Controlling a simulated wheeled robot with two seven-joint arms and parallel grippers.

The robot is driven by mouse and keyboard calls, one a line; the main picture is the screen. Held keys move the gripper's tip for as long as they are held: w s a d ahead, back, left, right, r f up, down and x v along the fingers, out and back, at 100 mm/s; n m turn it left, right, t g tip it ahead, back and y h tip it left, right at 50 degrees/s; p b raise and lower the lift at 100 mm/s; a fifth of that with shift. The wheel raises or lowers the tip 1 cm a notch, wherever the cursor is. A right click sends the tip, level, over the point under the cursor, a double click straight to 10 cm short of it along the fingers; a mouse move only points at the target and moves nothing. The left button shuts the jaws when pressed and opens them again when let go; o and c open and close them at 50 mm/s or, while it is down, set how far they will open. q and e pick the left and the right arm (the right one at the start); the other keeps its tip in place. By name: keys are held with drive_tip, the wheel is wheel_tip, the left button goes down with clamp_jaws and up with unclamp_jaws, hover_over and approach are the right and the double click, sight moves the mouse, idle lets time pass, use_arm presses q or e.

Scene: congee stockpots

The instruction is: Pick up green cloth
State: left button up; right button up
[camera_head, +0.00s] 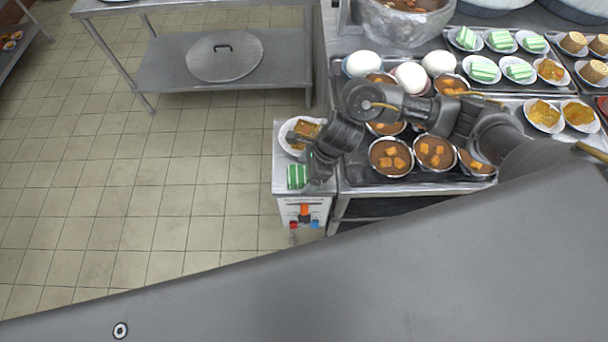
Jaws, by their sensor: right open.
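My right arm reaches in from the right across the counter. The gripper and arm hide part of the stand top and some bowls. My left gripper is not in view.
A plate with orange food (292,150) stands on the stand behind the cloth. The tiled floor (130,200) at left is clear.

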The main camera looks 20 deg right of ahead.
drive_tip(key=shift+f, duration=0.15)
idle(0.5)
drive_tip(key=c, duration=1.1)
